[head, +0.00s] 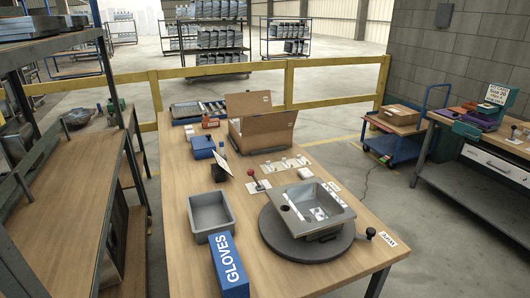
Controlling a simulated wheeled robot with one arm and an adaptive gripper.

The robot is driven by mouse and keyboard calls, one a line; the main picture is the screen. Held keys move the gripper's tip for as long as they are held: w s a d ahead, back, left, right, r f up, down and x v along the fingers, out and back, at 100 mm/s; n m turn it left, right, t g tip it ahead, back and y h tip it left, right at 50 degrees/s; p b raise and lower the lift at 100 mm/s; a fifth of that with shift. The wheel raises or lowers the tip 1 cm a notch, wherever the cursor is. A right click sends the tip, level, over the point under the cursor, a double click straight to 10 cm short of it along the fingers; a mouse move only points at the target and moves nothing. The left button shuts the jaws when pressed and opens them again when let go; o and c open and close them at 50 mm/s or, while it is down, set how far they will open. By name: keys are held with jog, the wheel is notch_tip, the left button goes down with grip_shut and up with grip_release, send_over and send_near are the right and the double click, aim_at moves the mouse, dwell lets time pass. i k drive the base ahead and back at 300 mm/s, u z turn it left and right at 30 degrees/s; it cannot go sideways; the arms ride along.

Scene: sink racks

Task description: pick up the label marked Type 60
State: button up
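A white label with dark lettering (388,239) lies flat at the right edge of the wooden workbench. Another white label (333,187) lies behind the steel sink, and its print is too small to read. I cannot tell which label, if either, is marked Type 60. Several small white pieces (285,166) lie in a row in front of the cardboard box; I cannot tell what is on them. My gripper is not in view.
The steel sink (334,230) sits on a dark round turntable (275,236). A grey bin (211,216), a blue gloves box (229,266), a tilted screen (222,165) and an open cardboard box (263,135) share the workbench (176,190).

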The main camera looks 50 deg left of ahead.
aim_at(287, 165)
jog(key=i, duration=3.7)
jog(key=u, duration=4.15)
jog(key=k, duration=0.4)
jog(key=z, duration=1.4)
jog(key=i, duration=0.6)
jog(key=z, duration=0.25)
